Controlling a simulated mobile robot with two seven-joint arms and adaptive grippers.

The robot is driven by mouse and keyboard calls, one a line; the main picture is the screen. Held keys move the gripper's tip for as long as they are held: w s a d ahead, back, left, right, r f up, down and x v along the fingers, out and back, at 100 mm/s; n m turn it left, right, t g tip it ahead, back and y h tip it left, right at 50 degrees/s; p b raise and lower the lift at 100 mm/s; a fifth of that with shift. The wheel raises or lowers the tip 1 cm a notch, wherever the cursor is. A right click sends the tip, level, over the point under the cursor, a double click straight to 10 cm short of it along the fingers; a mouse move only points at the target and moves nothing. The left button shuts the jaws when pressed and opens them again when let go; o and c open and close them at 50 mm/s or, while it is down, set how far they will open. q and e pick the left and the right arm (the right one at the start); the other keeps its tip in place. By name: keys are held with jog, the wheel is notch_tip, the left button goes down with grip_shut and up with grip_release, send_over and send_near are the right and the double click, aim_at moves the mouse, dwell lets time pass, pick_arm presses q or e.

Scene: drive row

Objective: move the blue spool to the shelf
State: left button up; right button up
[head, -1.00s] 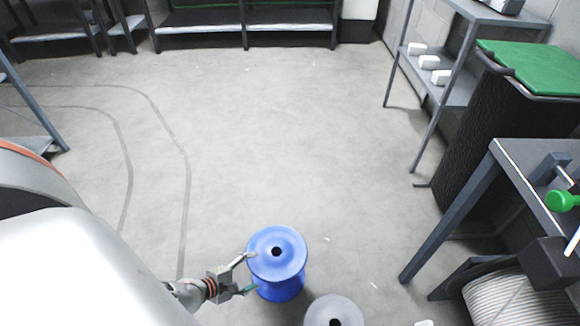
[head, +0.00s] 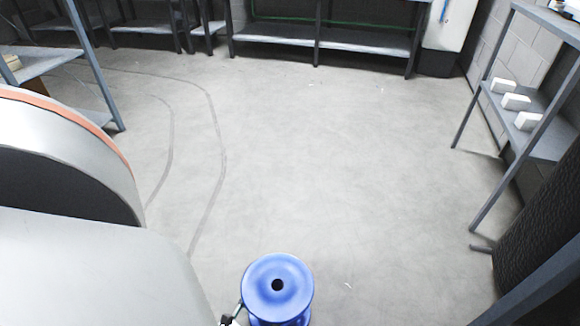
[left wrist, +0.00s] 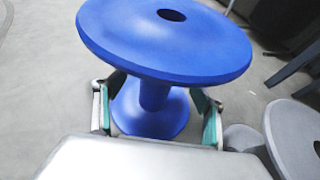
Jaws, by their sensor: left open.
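The blue spool (head: 277,287) stands upright on the floor at the bottom middle of the head view, its lower part cut off. In the left wrist view its wide top flange (left wrist: 165,40) fills the upper middle, with the narrow waist and lower flange below. My left gripper (left wrist: 157,113) is open, one finger on each side of the waist, under the top flange. I cannot tell whether the fingers touch it. In the head view only a bit of this gripper shows beside the spool. A grey shelf (head: 545,142) with white boxes stands at right. My right gripper is not in view.
A grey spool (left wrist: 292,140) stands close to the right of the gripper in the left wrist view. A long low shelf (head: 280,38) runs along the back, and another shelf (head: 55,62) is at left. The middle floor is clear.

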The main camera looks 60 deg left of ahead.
pick_arm(q)
jog(key=b+x, duration=0.2)
jog(key=x, duration=0.5)
jog(key=shift+w+f, duration=0.15)
jog(key=shift+w, duration=0.15)
jog(key=shift+a, duration=0.1)
jog(key=c, duration=1.5)
jog(key=shift+w, duration=0.1)
jog(key=shift+c, duration=1)
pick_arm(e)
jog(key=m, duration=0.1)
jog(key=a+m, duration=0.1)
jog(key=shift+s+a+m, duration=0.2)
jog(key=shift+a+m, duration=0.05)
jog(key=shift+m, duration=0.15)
